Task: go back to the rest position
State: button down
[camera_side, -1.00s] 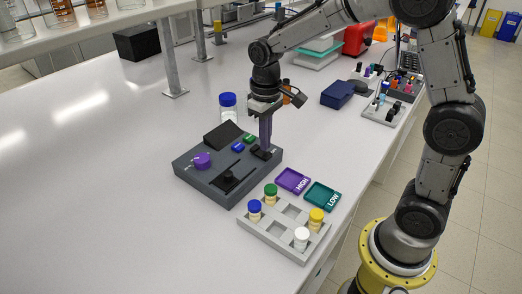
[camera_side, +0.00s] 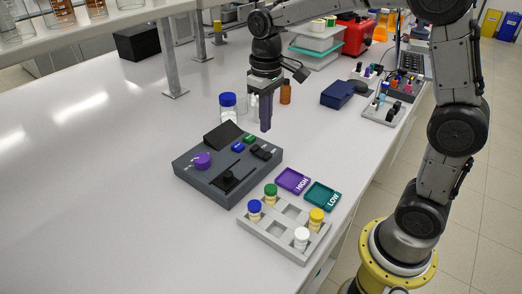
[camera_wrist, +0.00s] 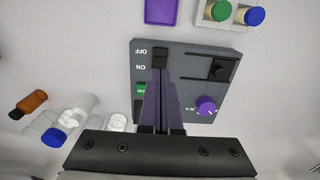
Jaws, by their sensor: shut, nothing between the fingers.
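My gripper (camera_side: 266,127) is shut and empty, with its purple fingers pointing down above the back right part of the dark grey rig box (camera_side: 228,200). There is a gap between the fingertips and the box. In the wrist view the shut fingers (camera_wrist: 160,85) cover part of the rig box (camera_wrist: 226,62). The box carries a black rocker switch (camera_side: 261,152), which also shows just beyond the fingertips in the wrist view (camera_wrist: 160,57). It also has a purple knob (camera_side: 202,160), a green button (camera_side: 249,139), a blue button (camera_side: 238,146) and a black slider (camera_side: 229,177).
A grey rack (camera_side: 270,237) with several capped vials stands in front, beside a purple HIGH tray (camera_side: 293,181) and a teal LOW tray (camera_side: 323,196). A blue-capped bottle (camera_side: 228,106) and a brown bottle (camera_side: 286,93) stand behind the box.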

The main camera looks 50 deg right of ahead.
jog(key=s+r+t, duration=0.3)
jog(key=s+r, duration=0.5)
jog(key=s, duration=0.2)
jog(key=s+f+t, duration=0.2)
jog(key=s+f, duration=0.3)
jog(key=s, duration=0.6)
jog(key=shift+t, duration=0.3)
jog(key=shift+a, duration=0.1)
